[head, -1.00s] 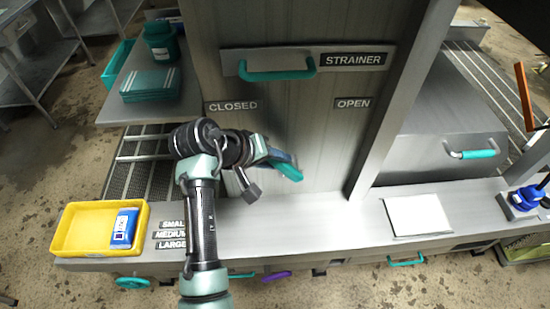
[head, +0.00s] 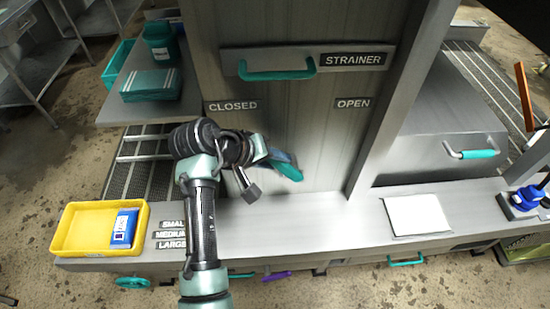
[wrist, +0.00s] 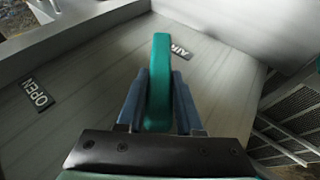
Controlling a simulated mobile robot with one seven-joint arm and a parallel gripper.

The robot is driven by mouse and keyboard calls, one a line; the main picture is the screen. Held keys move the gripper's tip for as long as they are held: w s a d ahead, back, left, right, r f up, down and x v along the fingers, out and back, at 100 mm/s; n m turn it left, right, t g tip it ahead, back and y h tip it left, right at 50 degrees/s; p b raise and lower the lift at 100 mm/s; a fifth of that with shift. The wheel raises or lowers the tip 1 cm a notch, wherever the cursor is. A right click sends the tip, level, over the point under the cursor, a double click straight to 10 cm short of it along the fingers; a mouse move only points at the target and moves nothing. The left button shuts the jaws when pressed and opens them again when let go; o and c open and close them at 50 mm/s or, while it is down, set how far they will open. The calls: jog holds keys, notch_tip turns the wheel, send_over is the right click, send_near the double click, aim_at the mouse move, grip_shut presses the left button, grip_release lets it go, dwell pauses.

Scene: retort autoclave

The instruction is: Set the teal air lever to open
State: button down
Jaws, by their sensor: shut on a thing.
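The teal air lever (head: 291,173) is on the grey upright panel, below and between the CLOSED label (head: 232,106) and the OPEN label (head: 353,103). In the wrist view the lever (wrist: 160,75) stands between the two blue fingers of my gripper (wrist: 159,100). My gripper (head: 280,160) is shut on the lever. An AIR label (wrist: 180,51) is partly hidden behind the lever, and the OPEN label (wrist: 37,95) lies to the left. The lever's pivot is hidden.
A teal handle (head: 278,75) on the strainer bar is above my gripper. A yellow tray (head: 68,244) holding a blue box (head: 124,228) is at the left of the ledge. A white sheet (head: 417,215) lies at the right. The ledge (head: 320,222) between is clear.

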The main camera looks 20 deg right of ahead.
aim_at(293, 169)
jog(key=shift+r, duration=0.1)
dwell(0.3)
jog(key=y+p, duration=0.1)
jog(key=p, duration=0.1)
jog(key=d+r+y+p, duration=0.1)
jog(key=shift+s+d+r+m+p, duration=0.2)
jog(key=shift+d+m+p, duration=0.1)
jog(key=shift+p, duration=0.1)
jog(key=shift+s+d+r+t+y+p, duration=0.2)
jog(key=shift+d+t+y+p, duration=0.3)
jog(key=shift+y+p, duration=0.5)
jog(key=shift+s+d+m+y+p, duration=0.15)
jog(key=shift+d+m+y+p, duration=0.15)
jog(key=shift+d+y+p, duration=0.45)
jog(key=y, duration=0.1)
jog(key=d+t+y, duration=0.1)
jog(key=d+y, duration=0.1)
jog(key=shift+s+d+f+m+p, duration=0.2)
jog(key=shift+s+m+p, duration=0.1)
jog(key=shift+m+p, duration=0.1)
jog(key=shift+s+d+f+m+t+y+b, duration=0.15)
jog(key=shift+d+f+t+y+b, duration=0.1)
jog(key=shift+d+y+b, duration=0.35)
jog(key=shift+s+d+f+m+t+y+b, duration=0.1)
jog(key=shift+d+f+t+y+b, duration=0.15)
jog(key=shift+y, duration=0.6)
jog(key=shift+s+d+f+m+t+y+b, duration=0.1)
jog(key=shift+d+f+m+t+y+b, duration=0.15)
jog(key=shift+d+y+b, duration=0.35)
jog(key=shift+a, duration=0.2)
